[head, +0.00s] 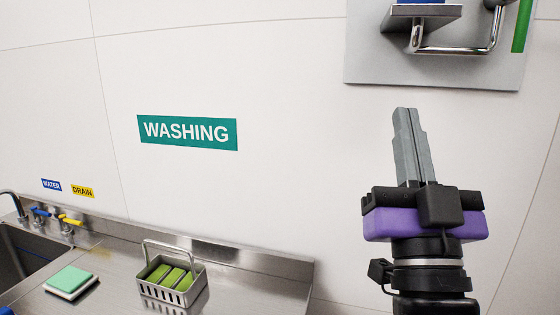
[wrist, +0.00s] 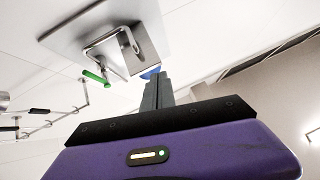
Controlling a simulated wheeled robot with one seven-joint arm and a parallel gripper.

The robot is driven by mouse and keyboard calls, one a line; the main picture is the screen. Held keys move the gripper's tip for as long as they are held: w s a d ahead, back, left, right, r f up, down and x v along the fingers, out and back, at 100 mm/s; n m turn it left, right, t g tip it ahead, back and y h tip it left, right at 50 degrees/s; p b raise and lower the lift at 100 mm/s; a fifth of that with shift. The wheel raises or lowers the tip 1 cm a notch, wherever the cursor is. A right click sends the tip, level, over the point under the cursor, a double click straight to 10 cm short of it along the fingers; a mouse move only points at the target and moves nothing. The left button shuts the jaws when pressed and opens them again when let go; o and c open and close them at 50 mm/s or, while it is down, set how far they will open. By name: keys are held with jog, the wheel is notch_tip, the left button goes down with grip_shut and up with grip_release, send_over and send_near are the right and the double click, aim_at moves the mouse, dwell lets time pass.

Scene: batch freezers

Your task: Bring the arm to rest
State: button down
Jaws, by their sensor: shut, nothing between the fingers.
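My gripper (head: 406,112) is raised and points upward in front of the white wall at the right of the head view. Its grey fingers are closed together with nothing between them. In the wrist view the shut fingers (wrist: 152,78) point up toward a wall-mounted metal plate. My purple gripper body fills the lower part of that view.
A grey wall plate (head: 365,50) with a chrome bracket (head: 455,50) is above my gripper. A WASHING sign (head: 187,132) is on the wall.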

jog(key=s+f+n+g+y, duration=0.15)
jog(key=s+f, duration=0.25)
jog(key=f, duration=0.5)
jog(key=s+f+n+g+y, duration=0.1)
jog(key=s+f+n+y, duration=0.2)
jog(key=f, duration=0.5)
jog(key=s+f+n+g+y, duration=0.2)
jog(key=s+f, duration=0.2)
jog(key=f, duration=0.5)
jog(key=s+d+f+m+g+h, duration=0.2)
jog(key=s+f+g, duration=0.2)
jog(key=s+f, duration=0.5)
jog(key=s+d+f+m+g+h, duration=0.2)
jog(key=s+f, duration=0.7)
jog(key=s, duration=0.5)
jog(key=shift+s+d+m+g, duration=0.15)
jog(key=shift+d+m+g, duration=0.25)
jog(key=shift+g, duration=0.45)
